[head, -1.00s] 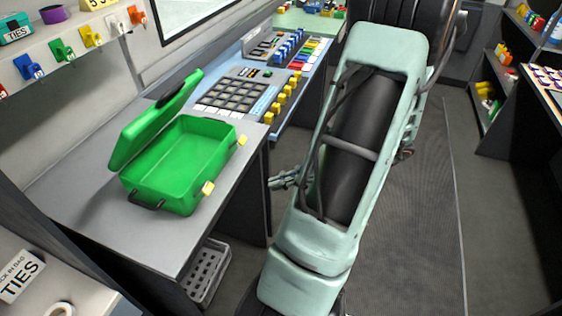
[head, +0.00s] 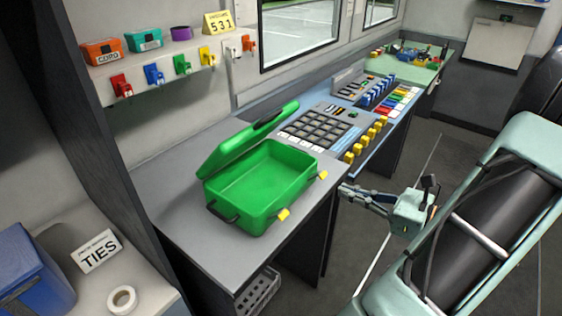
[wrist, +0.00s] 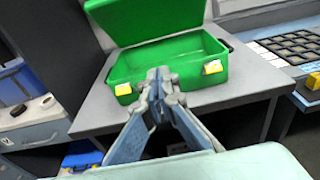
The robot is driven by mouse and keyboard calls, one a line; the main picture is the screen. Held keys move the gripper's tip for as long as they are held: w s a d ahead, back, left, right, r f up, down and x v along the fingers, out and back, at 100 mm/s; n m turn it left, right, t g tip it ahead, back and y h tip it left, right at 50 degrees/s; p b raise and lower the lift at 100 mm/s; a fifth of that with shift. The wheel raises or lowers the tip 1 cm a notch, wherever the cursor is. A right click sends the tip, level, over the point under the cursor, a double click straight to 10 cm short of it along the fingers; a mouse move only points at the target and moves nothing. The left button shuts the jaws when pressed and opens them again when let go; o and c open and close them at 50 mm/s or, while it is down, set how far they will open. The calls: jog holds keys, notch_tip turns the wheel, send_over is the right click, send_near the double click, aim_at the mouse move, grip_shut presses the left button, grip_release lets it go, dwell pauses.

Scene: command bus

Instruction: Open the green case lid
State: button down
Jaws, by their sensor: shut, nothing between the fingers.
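The green case (head: 265,190) sits on the grey desk with its lid (head: 243,148) raised and tilted back, so the empty-looking inside shows. Two yellow latches, one of them (head: 283,214), stick out from its front edge. In the wrist view the case (wrist: 180,62) is ahead, with the lid (wrist: 150,18) standing behind it, cut off at the top. My gripper (head: 345,189) is to the right of the case in the head view, in front of the desk edge and apart from the case. In the wrist view the gripper's fingertips (wrist: 159,75) meet, with nothing between them.
The grey desk (head: 190,240) has bare room left of and in front of the case. A keypad panel (head: 315,130) with yellow knobs lies right of it. Colored hooks hang under a wall shelf (head: 165,65). A white tape roll (head: 122,299) and TIES sign (head: 97,250) are at lower left.

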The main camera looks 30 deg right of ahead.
jog(key=r+b+x, duration=0.2)
jog(key=r+x, duration=0.1)
jog(key=x, duration=1.7)
jog(key=shift+w+a, duration=0.35)
jog(key=shift+w, duration=0.25)
jog(key=shift+r, duration=0.1)
jog(key=shift+w+a+r+b, duration=0.1)
jog(key=shift+w+a+r, duration=0.4)
jog(key=shift+w, duration=1.2)
jog(key=shift+w+a+r+b, duration=0.15)
jog(key=shift+w+a, duration=0.75)
jog(key=shift+w, duration=0.75)
jog(key=shift+w+a+r+b, duration=0.15)
jog(key=shift+w+a, duration=0.55)
jog(key=shift+w, duration=1)
jog(key=shift+s, duration=0.1)
jog(key=f+p+v, duration=0.1)
jog(key=f+v, duration=0.1)
jog(key=v, duration=1)
jog(key=f+p+v, duration=0.2)
jog(key=v, duration=1.1)
jog(key=shift+s+d, duration=0.4)
jog(key=shift+s, duration=0.15)
